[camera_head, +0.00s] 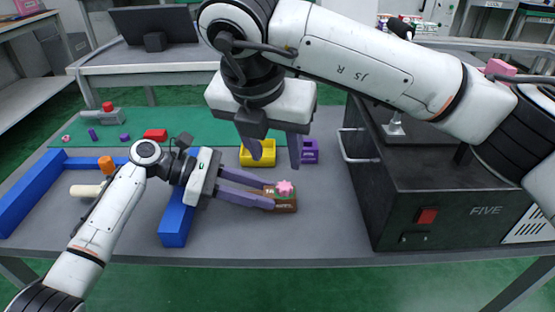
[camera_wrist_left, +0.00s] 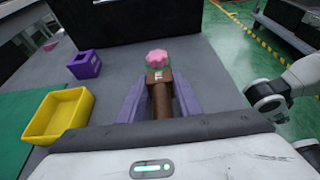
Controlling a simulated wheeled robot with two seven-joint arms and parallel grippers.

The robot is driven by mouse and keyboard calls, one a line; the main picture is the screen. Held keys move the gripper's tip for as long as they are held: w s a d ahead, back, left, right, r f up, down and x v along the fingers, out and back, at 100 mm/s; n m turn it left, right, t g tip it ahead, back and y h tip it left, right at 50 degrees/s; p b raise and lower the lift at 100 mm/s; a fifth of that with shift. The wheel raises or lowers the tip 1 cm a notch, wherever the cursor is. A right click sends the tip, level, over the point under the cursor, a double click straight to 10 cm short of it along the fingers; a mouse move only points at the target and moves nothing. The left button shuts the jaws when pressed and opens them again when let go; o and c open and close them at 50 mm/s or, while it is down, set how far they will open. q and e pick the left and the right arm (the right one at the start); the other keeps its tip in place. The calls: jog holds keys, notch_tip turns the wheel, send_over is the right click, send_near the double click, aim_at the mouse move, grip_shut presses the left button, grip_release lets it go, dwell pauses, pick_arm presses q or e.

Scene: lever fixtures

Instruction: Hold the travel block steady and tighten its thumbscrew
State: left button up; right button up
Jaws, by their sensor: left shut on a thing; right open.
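The travel block (camera_head: 285,206) is a small brown block on the grey table, with a pink lobed thumbscrew (camera_head: 285,187) on top. My left gripper (camera_head: 270,197) reaches it from the left and is shut on the block. In the left wrist view, the brown block (camera_wrist_left: 162,98) lies between the two purple fingers, and the pink thumbscrew (camera_wrist_left: 159,58) stands at its far end, clear of them. My right gripper (camera_head: 273,157) is open and empty, pointing down above and behind the block, apart from the thumbscrew.
A yellow bin (camera_head: 258,155) and a purple box (camera_head: 310,151) stand behind the block. A black machine (camera_head: 440,200) marked FIVE fills the right. Blue bars (camera_head: 176,219) lie at left. The front table strip is clear.

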dwell(0.3)
pick_arm(q)
jog(key=o, duration=1.3)
jog(key=shift+c, duration=0.2)
